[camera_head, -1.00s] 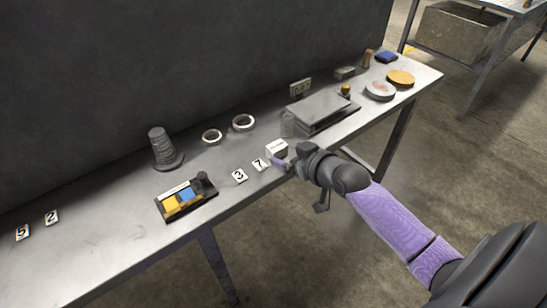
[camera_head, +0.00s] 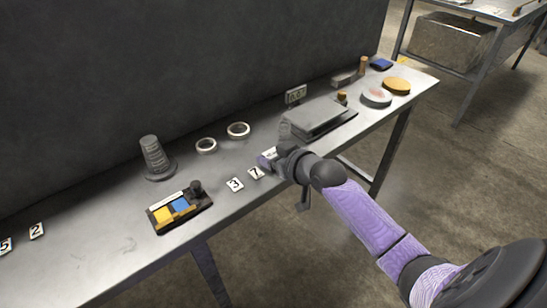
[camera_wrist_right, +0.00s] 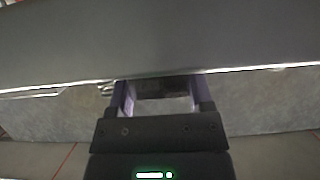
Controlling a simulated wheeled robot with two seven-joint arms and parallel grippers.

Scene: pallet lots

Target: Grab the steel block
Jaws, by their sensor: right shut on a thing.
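A small pale block with dark marking on top, which I take for the steel block (camera_head: 269,153), is at the table's front edge, right of the number cards. My right gripper (camera_head: 267,160) is shut on it, reaching in from the front right. The gripper hides much of the block in the head view. In the right wrist view the block (camera_wrist_right: 163,101) sits between the two purple fingers (camera_wrist_right: 162,96), with a light lower face and a darker upper part. I cannot tell if it is lifted off the table. My left gripper is not in view.
The steel table (camera_head: 110,245) carries number cards (camera_head: 235,184), a tray with yellow and blue pieces (camera_head: 179,210), a ribbed grey cone (camera_head: 155,158), two rings (camera_head: 238,130), a flat grey scale-like box (camera_head: 318,116) and round discs (camera_head: 376,97). A dark wall stands behind.

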